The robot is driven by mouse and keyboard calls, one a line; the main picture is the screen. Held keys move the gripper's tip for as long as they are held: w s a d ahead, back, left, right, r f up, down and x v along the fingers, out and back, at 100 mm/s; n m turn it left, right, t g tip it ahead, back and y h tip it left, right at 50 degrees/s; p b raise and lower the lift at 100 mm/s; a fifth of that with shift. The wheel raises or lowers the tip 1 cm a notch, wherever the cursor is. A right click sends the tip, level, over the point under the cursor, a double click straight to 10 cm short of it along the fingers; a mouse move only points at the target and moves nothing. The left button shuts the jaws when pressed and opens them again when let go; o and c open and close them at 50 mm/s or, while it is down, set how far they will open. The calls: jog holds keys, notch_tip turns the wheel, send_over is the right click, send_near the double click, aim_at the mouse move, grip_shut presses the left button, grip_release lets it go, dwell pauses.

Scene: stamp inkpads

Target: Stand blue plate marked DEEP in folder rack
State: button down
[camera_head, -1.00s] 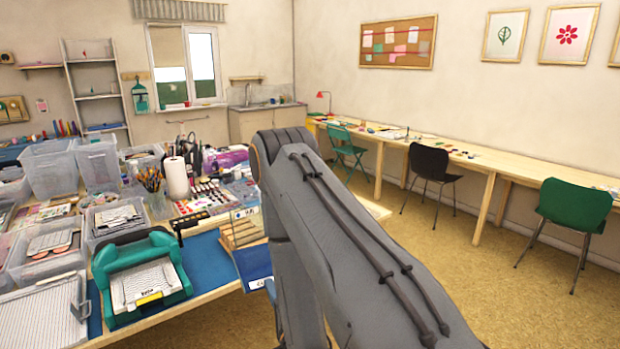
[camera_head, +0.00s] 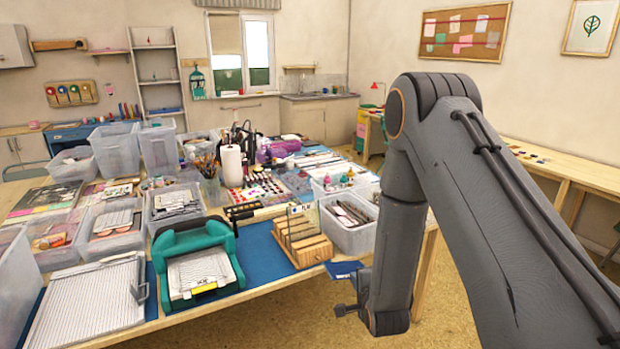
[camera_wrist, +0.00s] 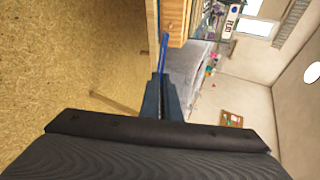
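The blue plate (camera_head: 343,270) is just off the right end of the table front, beside the rack. Its marking is not readable. My gripper (camera_head: 352,293) is shut on it. In the wrist view the plate (camera_wrist: 163,50) stands out edge-on from between my fingertips (camera_wrist: 160,80). The wooden folder rack (camera_head: 306,251) stands on the blue mat near the table's front right edge. A clear plate with a small white label (camera_head: 301,209) stands in its rear part. The rack (camera_wrist: 177,18) also shows at the top of the wrist view, near the plate's far end.
A clear bin of tools (camera_head: 350,238) stands right behind the rack. A teal press (camera_head: 195,262) stands to its left on the blue mat (camera_head: 258,262), with a grooved white board (camera_head: 88,300) further left. Several clear bins crowd the table. Open floor lies in front.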

jog(key=s+a+r+n+g, duration=0.1)
jog(key=s+a+g, duration=0.1)
jog(key=a+g, duration=0.2)
jog(key=s+a+r+n+g, duration=0.1)
jog(key=a+r+g, duration=0.1)
jog(key=a+g, duration=0.2)
jog(key=shift+s+a+r, duration=0.3)
jog(key=shift+s+a, duration=0.05)
jog(key=shift+a, duration=0.75)
jog(key=shift+s+r+h, duration=0.1)
jog(key=shift+r+h, duration=0.05)
jog(key=shift+h, duration=0.15)
